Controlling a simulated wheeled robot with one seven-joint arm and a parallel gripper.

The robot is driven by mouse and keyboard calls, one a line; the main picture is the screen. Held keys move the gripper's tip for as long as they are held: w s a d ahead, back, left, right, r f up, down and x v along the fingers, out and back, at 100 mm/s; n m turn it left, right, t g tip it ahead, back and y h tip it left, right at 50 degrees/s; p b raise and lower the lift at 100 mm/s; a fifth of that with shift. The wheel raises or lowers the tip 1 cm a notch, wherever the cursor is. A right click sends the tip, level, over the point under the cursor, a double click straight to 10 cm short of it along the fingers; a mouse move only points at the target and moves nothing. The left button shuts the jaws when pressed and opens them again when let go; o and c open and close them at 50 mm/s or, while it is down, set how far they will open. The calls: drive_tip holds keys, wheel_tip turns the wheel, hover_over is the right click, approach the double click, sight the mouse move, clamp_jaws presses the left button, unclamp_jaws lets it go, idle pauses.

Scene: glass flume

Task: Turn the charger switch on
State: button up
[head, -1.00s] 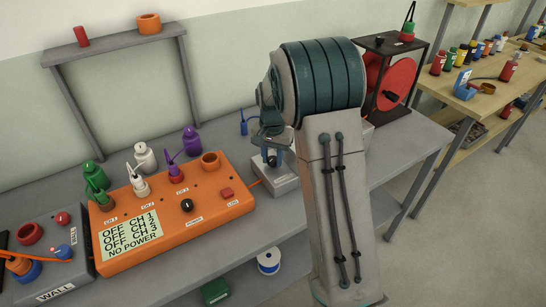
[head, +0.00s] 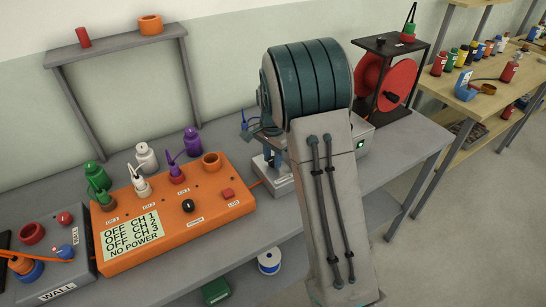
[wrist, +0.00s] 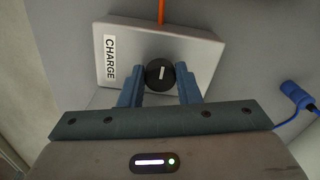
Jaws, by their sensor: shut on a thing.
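The charger is a light grey box (wrist: 115,80) labelled CHARGE, with an orange cord leaving one edge. Its switch is a round black knob (wrist: 159,75) with a white mark, which runs nearly upright in the wrist view. My gripper (wrist: 160,88) has its two blue-grey fingers on either side of the knob, shut on it. In the head view the charger box (head: 283,187) sits on the grey bench, partly behind my arm.
An orange panel (head: 150,255) with bottles stands left of the charger; its display (head: 132,232) reads OFF for three channels and NO POWER. A blue item (wrist: 298,95) lies beside the charger. A small green light (head: 361,143) shows right of my arm, near a red reel (head: 398,82).

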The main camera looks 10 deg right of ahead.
sight(272, 160)
drive_tip(key=shift+w+r, duration=0.1)
drive_tip(key=o, duration=0.7)
wheel_tip(272, 160, up, 14)
idle(0.4)
